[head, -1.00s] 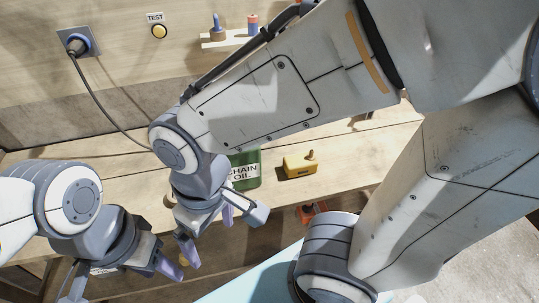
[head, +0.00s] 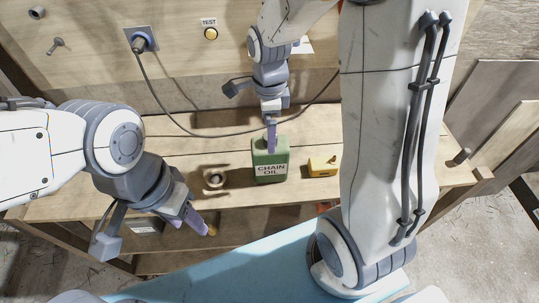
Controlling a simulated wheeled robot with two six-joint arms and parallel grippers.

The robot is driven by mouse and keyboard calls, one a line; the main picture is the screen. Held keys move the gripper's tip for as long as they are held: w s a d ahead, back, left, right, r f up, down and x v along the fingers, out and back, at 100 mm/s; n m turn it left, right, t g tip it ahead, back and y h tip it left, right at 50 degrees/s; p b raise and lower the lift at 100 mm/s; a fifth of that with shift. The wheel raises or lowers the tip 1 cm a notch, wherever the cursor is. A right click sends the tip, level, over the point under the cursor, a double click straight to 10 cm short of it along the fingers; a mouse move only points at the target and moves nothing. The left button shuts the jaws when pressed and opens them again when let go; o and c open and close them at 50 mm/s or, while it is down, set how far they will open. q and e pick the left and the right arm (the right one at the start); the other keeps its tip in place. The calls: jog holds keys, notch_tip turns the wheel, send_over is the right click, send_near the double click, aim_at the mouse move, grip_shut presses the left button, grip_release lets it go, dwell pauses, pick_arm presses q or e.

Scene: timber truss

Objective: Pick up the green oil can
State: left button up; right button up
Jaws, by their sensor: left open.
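The green oil can (head: 270,173), with a white "CHAIN OIL" label, stands upright on the wooden bench in the middle of the head view. My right gripper (head: 271,140) points down at the can's top. One purple finger overlaps the can's upper part; the other is not distinguishable, so I cannot tell its opening or whether it touches. My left gripper (head: 188,217) is open and empty, left of the can and over the bench's front edge.
A yellow block-shaped object (head: 321,168) sits right of the can. A small round object (head: 214,178) lies left of it. A black cable hangs from the wall socket (head: 141,41) behind. Clear bench lies between can and round object.

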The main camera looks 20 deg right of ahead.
aim_at(270, 158)
notch_tip(270, 158, down, 2)
jog(key=shift+f, duration=0.1)
jog(key=shift+s+f+p, duration=0.15)
jog(key=shift+f+p, duration=0.2)
jog(key=shift+f, duration=0.25)
notch_tip(270, 158, down, 4)
jog(key=shift+f+p, duration=0.15)
jog(key=shift+p, duration=0.35)
jog(key=c, duration=1.4)
grip_shut()
jog(key=shift+r, duration=0.2)
